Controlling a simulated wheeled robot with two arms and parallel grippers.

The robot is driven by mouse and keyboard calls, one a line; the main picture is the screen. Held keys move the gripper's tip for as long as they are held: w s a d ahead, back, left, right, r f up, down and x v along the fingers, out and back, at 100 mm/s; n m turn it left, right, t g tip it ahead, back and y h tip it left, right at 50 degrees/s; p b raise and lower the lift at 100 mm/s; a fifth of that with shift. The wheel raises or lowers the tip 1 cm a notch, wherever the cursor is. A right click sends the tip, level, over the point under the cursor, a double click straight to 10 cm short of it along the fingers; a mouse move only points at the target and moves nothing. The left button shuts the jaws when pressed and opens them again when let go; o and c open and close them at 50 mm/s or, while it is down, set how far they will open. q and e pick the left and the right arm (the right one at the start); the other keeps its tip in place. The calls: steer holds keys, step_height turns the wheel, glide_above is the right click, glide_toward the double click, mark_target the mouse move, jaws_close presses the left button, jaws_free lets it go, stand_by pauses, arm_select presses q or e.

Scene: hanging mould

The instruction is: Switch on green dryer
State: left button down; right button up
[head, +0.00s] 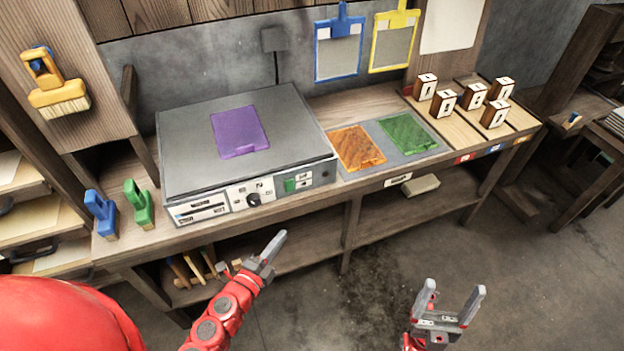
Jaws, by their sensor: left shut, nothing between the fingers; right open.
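A wide grey flat-topped machine (190,130) stands on the wooden bench, and it looks like the dryer. Its front panel has a green switch (290,185), a black knob (254,200) and small dark slots with labels. The switch's on or off state is too small to tell. A purple sheet (240,133) lies on its top. My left gripper (279,240) is shut and empty, in front of the bench and below the panel in the picture, apart from the switch. My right gripper (456,289) is open and empty over the floor at the lower right.
Orange (357,148) and green (408,133) sheets lie on a grey mat right of the machine. Several numbered blocks (445,103) stand at the bench's right. Blue (101,213) and green (139,204) brushes stand at its left. Blue and yellow framed screens hang behind.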

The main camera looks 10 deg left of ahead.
arm_select(q)
steer(key=shift+w+a+r+y, duration=0.4)
steer(key=shift+w+a+r, duration=0.05)
steer(key=shift+a, duration=0.2)
steer(key=p, duration=0.2)
glide_toward(295, 189)
steer(key=w+d, duration=0.2)
steer(key=d, duration=0.1)
steer(key=w, duration=0.1)
steer(key=w+a, duration=0.1)
steer(key=w, duration=0.1)
steer(key=shift+w+a+f, duration=0.3)
steer(key=shift+a+f, duration=0.1)
